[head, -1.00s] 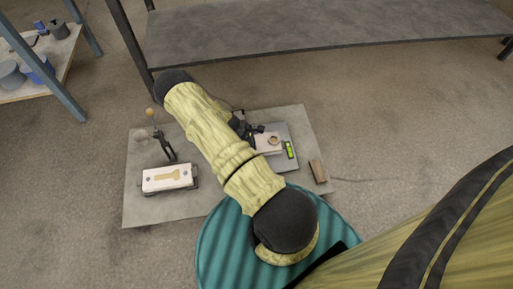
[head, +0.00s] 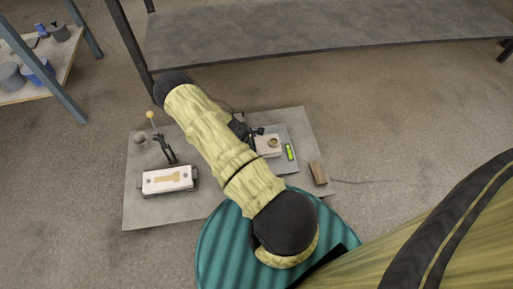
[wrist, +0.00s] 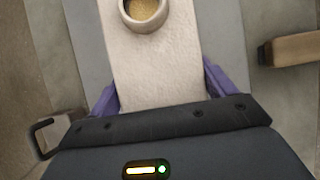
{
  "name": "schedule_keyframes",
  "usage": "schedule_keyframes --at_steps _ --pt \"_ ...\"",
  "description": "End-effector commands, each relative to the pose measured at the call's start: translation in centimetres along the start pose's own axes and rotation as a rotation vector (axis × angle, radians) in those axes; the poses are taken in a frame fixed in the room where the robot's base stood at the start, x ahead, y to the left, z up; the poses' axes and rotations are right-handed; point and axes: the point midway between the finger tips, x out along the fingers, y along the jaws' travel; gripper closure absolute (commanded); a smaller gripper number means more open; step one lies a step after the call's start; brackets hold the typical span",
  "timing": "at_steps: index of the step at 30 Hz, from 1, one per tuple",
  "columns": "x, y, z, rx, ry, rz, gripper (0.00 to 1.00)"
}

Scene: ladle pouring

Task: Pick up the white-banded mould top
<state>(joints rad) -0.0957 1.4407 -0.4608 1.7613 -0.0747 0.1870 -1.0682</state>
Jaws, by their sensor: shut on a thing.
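The mould top (head: 268,146) is a pale block with a round pouring cup on its upper face. It is at the right of the floor sheet in the head view, over a grey plate (head: 291,167). It fills the middle of the wrist view (wrist: 155,60), the cup at the top edge. My gripper (wrist: 160,88) has a purple finger on each side of the block and is shut on it. In the head view my gripper (head: 254,136) is partly hidden by my arm. I cannot tell whether the block touches the plate. No separate white band can be made out.
Another pale mould block (head: 168,180) with a bone-shaped hollow lies at the left. Behind it is a dark stand (head: 166,152) near a yellow-knobbed rod (head: 151,117). A green level (head: 290,152) and a brown block (head: 318,173) lie to the right.

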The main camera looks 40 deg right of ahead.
Motion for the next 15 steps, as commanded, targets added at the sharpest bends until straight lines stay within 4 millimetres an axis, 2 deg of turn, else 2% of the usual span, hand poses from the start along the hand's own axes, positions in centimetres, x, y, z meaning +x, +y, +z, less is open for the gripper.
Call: schedule_keyframes --at_steps 4,5,15 --pt "-0.5 0.0 0.3 0.001 -0.001 -0.001 0.76" --pt "-0.7 0.0 0.4 0.002 0.0 -0.001 0.84" --pt "-5.3 0.0 2.9 -0.002 0.0 0.002 0.83"
